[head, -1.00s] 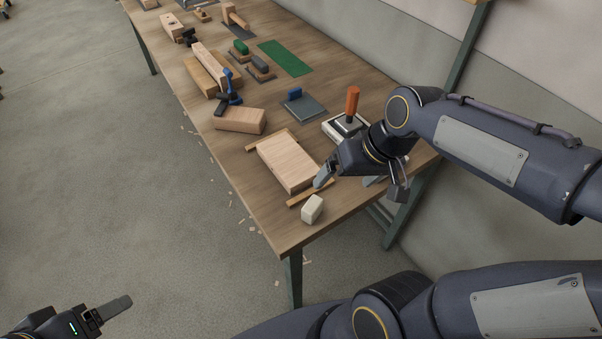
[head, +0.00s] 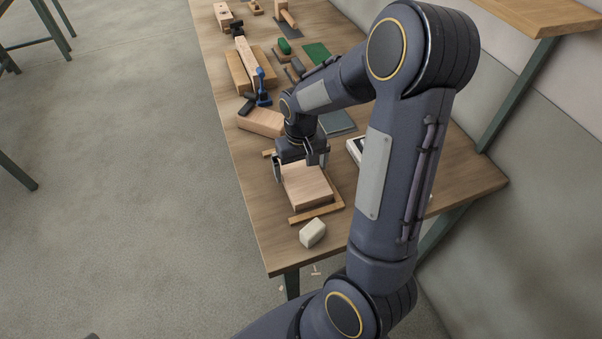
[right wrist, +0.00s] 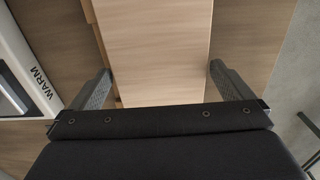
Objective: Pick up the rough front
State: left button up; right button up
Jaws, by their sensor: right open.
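The rough front appears to be the pale wooden board (head: 308,190) lying flat on two thin wooden strips near the front end of the bench; it also fills the upper middle of the right wrist view (right wrist: 155,45). My right gripper (head: 299,168) is open over the far part of the board, pointing down. In the right wrist view its two fingers (right wrist: 160,82) stand apart, one to each side of the board, with gaps between them and the board's edges. The gripper hides the board's far end in the head view. My left gripper does not show clearly.
A cream block (head: 313,233) sits near the bench's front corner. A wooden block (head: 262,122) and a blue clamp (head: 262,88) lie beyond the gripper. A white device marked WARM (right wrist: 22,75) is beside the board, mostly hidden by my arm in the head view.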

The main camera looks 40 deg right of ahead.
jog(key=shift+f, duration=0.5)
jog(key=c, duration=0.9)
jog(key=shift+r, duration=0.1)
